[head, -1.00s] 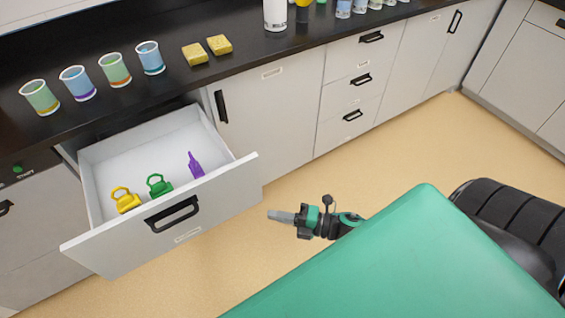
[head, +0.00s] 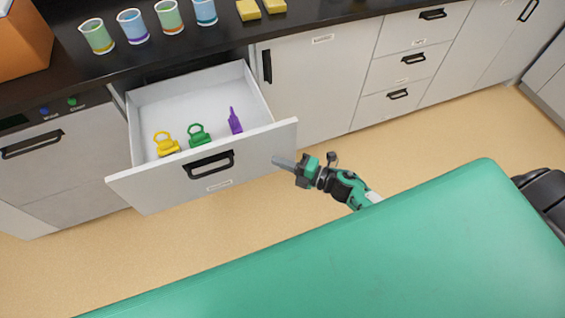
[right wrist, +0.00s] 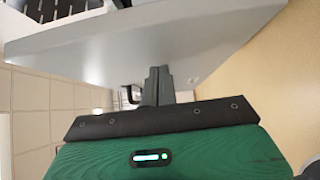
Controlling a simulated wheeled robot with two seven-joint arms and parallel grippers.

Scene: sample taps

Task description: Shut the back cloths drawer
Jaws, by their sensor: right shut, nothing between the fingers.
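The open drawer (head: 245,159) is pulled well out below the black counter in the head view. It has a white front, a black bar handle (head: 209,164) and a small label too small to read. A yellow item (head: 166,145), a green item (head: 199,136) and a purple item (head: 235,121) lie inside. My right gripper (head: 280,162) is shut and empty, close to the right end of the drawer front; I cannot tell whether it touches. In the right wrist view, the fingers (right wrist: 158,84) point at a pale grey panel (right wrist: 150,38), seemingly the drawer front. My left gripper is not in view.
Several beakers (head: 133,26) and two yellow sponges (head: 248,9) stand on the counter (head: 80,72). Closed cabinets and drawers (head: 405,62) run to the right, and a closed front (head: 55,150) is at left. The tan floor (head: 90,260) is clear before the drawer.

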